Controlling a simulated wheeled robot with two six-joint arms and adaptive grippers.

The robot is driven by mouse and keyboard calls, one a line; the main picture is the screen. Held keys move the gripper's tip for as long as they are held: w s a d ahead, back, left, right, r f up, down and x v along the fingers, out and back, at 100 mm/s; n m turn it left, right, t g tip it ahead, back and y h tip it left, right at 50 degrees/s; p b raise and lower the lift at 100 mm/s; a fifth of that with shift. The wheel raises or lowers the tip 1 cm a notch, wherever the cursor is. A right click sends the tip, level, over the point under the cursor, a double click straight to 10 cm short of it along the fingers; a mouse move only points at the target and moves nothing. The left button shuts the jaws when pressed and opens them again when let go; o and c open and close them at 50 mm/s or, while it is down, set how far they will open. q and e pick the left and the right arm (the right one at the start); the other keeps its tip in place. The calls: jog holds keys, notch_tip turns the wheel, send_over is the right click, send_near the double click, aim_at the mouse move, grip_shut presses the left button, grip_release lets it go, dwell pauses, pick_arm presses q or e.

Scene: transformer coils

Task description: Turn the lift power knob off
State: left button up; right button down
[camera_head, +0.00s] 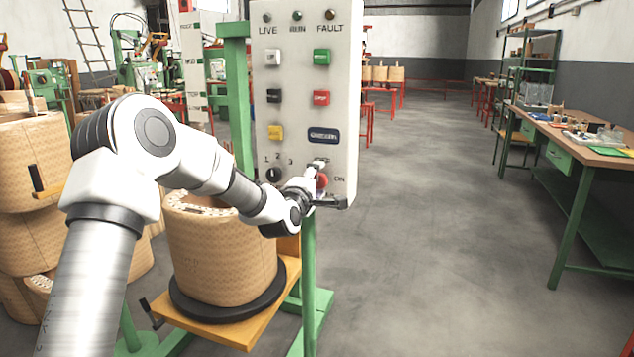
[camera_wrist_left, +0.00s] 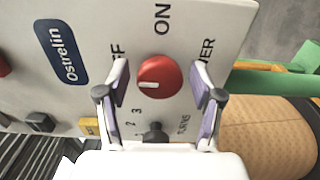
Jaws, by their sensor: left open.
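The red power knob (camera_wrist_left: 160,77) sits on the pale control panel (camera_wrist_left: 200,30), beside the labels ON, POWER and a partly hidden OFF. A pale mark on the knob points left in the left wrist view. My left gripper (camera_wrist_left: 161,92) is open, with one finger on each side of the knob; I cannot tell whether they touch it. In the head view my left gripper (camera_head: 324,184) is at the lower right of the panel (camera_head: 340,100), and the red knob (camera_head: 321,181) shows between its fingers. My right gripper is not in view.
A black selector knob (camera_head: 274,175) marked 1, 2, 3 is left of the red knob. Buttons and lamps fill the panel above. A wound coil (camera_head: 222,255) stands on a stand below. A green workbench (camera_head: 562,140) is at the right; the floor between is clear.

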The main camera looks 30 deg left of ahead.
pick_arm(q)
jog(key=shift+s, duration=0.1)
jog(key=v, duration=1.1)
jog(key=shift+s, duration=0.4)
jog(key=shift+f, duration=0.1)
